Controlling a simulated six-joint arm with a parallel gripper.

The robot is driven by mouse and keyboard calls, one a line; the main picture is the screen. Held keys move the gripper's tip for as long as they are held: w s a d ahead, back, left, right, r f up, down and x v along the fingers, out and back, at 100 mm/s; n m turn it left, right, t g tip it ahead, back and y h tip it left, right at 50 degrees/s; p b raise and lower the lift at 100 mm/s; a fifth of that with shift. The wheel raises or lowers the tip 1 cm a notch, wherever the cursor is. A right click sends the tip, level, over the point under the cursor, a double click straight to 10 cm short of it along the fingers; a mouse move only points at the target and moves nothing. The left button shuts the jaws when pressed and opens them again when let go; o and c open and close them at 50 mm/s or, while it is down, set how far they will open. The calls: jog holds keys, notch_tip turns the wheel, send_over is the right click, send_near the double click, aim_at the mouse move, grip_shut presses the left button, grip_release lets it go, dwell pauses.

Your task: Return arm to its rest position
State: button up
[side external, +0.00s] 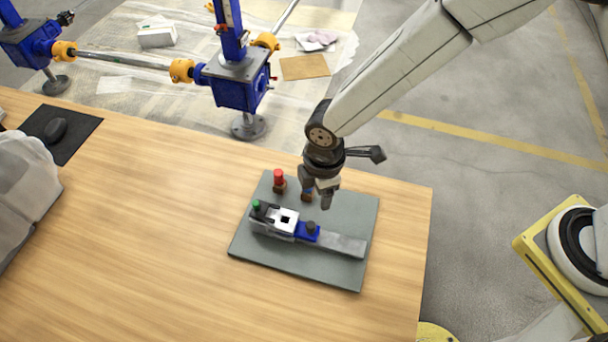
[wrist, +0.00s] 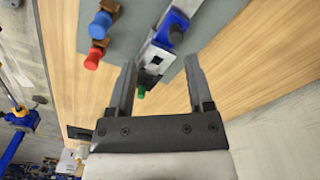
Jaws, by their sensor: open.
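My gripper (side external: 319,192) is above the far part of a grey mat (side external: 344,276) on the wooden table. In the wrist view my gripper (wrist: 160,65) has its two fingers spread apart with nothing held between them. A long grey fixture (side external: 338,243) with a white block (side external: 283,222) and a blue part (side external: 306,231) lies across the mat. A green-topped piece (side external: 256,204) stands at its left end; its green tip also shows in the wrist view (wrist: 141,93). A red-topped piece (side external: 278,179) stands behind. A blue-topped piece (wrist: 99,26) stands beside the red one (wrist: 93,59).
The wooden table (side external: 150,240) has wide free room left of the mat. A black pad (side external: 75,138) with a computer mouse (side external: 55,130) lies at the back left. Blue screw jacks (side external: 238,82) stand on the floor behind the table. A yellow-edged base (side external: 540,247) is at the right.

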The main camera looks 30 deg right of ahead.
jog(key=w+d+r+m+t, duration=0.1)
jog(key=d+r+m, duration=0.25)
jog(key=d, duration=0.35)
jog(key=d+r+m, duration=0.3)
jog(key=d+m, duration=0.1)
jog(key=d, duration=0.2)
jog(key=s+d+r+m, duration=0.2)
jog(key=s+d+m, duration=0.1)
jog(key=d, duration=0.4)
jog(key=s+d+r+m+t, duration=0.1)
jog(key=s+d+r+m, duration=0.1)
jog(key=d+m, duration=0.4)
jog(key=shift+s+d+r, duration=0.2)
jog(key=shift+s+d, duration=0.15)
jog(key=shift+s, duration=0.5)
